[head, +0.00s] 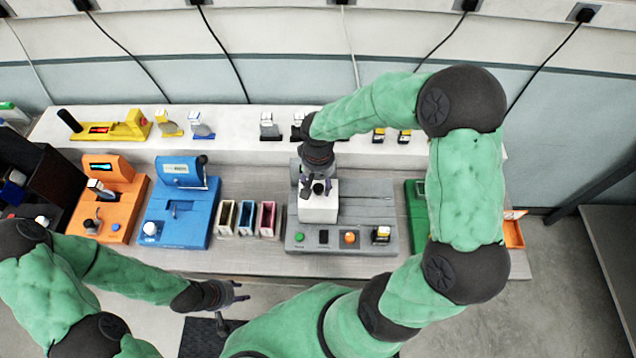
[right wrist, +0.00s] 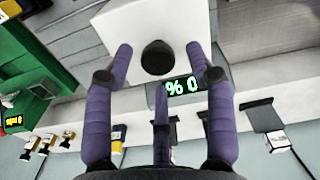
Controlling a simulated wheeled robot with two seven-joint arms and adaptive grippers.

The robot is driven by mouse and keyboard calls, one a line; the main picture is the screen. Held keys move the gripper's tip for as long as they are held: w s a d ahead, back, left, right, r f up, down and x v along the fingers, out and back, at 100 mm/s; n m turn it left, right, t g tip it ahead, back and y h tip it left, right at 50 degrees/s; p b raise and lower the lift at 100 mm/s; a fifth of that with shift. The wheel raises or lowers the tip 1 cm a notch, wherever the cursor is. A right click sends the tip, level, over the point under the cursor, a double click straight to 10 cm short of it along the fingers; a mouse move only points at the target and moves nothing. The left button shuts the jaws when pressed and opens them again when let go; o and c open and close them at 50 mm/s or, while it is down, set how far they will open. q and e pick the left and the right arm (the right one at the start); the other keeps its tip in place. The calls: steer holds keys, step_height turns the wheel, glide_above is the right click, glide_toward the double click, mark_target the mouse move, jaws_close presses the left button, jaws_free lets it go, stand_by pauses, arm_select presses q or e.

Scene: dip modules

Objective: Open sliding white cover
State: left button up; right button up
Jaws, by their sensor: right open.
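The white cover (head: 319,211) is a white block on a grey module (head: 370,197) at the middle of the bench. In the right wrist view the cover (right wrist: 200,25) has a round dark knob (right wrist: 158,58) on it. My right gripper (head: 318,187) is over the cover in the head view. Its purple fingers are open, one on each side of the knob, and it also shows in the right wrist view (right wrist: 158,50). I see gaps between fingers and knob. My left gripper (head: 242,290) is low in front of the bench, away from the cover; its finger gap is unclear.
A green display (right wrist: 183,87) shows beside the cover. Blue (head: 182,205) and orange (head: 108,200) modules stand to the left, with small coloured bins (head: 246,219) between blue and grey. A green module (head: 413,200) is at the right. A shelf (head: 230,118) with several small parts runs behind.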

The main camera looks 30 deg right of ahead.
steer(key=shift+w+f, duration=0.1)
steer(key=shift+f, duration=0.35)
jaws_close()
steer(key=s+d+b, duration=0.1)
steer(key=s+d, duration=0.4)
steer(key=d, duration=0.4)
steer(key=shift+s+d+r, duration=0.15)
steer(key=shift+s+d, duration=0.05)
steer(key=shift+s, duration=0.1)
steer(key=shift+c, duration=1)
jaws_free()
steer(key=shift+o, duration=1)
